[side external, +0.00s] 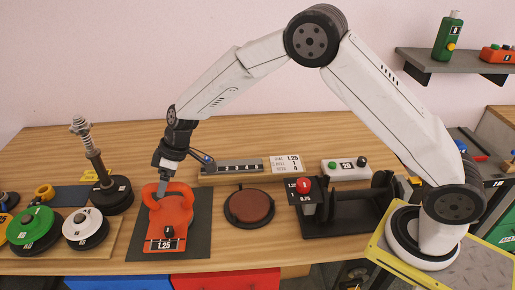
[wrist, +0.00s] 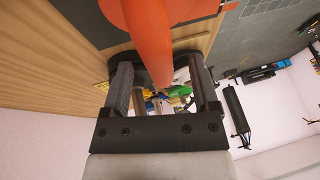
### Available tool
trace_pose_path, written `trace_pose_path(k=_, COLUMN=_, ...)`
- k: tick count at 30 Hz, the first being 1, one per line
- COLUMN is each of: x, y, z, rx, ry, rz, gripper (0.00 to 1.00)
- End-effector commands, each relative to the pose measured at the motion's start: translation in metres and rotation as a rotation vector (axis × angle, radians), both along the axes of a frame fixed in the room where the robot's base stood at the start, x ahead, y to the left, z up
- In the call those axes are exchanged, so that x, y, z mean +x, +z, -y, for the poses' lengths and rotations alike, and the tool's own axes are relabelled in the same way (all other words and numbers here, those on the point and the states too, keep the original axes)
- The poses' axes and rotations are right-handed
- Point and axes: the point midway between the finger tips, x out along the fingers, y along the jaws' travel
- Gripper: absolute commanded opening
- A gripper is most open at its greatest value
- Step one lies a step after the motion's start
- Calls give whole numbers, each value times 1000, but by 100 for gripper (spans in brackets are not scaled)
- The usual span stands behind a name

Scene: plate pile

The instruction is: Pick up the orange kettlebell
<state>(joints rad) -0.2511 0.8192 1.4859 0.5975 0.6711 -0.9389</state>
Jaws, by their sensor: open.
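The orange kettlebell (side external: 178,219) stands upright on a dark square mat (side external: 203,212) at the front left of the table, with a 1.25 label on its front. My gripper (side external: 162,190) points down at the kettlebell's handle from above. In the wrist view the orange handle (wrist: 150,38) reaches between the two spread fingers of my gripper (wrist: 161,82). The fingers are open, one on each side of it. I cannot tell whether either finger touches the handle. The kettlebell's lower body is mostly outside the wrist view.
Green (side external: 35,228) and white (side external: 84,228) weights and a black post stand (side external: 109,187) are at the left. A red-brown disc (side external: 250,206) lies right of the mat. A black rack (side external: 345,213) and a button box (side external: 345,170) stand further right.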

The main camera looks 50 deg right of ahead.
Motion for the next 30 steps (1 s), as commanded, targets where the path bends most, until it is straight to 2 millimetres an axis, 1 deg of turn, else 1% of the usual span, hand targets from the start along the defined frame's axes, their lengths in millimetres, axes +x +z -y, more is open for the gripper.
trace_pose_path(k=3, x=2, y=-12, z=-5, rx=-1, ry=0, rz=-1, gripper=77)
trace_pose_path(k=6, x=3, y=-16, z=-8, rx=-1, ry=0, rz=1, gripper=77)
trace_pose_path(k=23, x=3, y=-18, z=-8, rx=-1, ry=0, rz=1, gripper=77)
trace_pose_path(k=24, x=3, y=-18, z=-8, rx=-1, ry=0, rz=1, gripper=64)
trace_pose_path(k=26, x=3, y=-18, z=-8, rx=-1, ry=0, rz=1, gripper=45)
trace_pose_path(k=27, x=3, y=-18, z=-8, rx=-1, ry=0, rz=1, gripper=33)
trace_pose_path(k=29, x=3, y=-18, z=-8, rx=-1, ry=0, rz=1, gripper=14)
trace_pose_path(k=30, x=3, y=-18, z=-8, rx=-1, ry=0, rz=1, gripper=1)
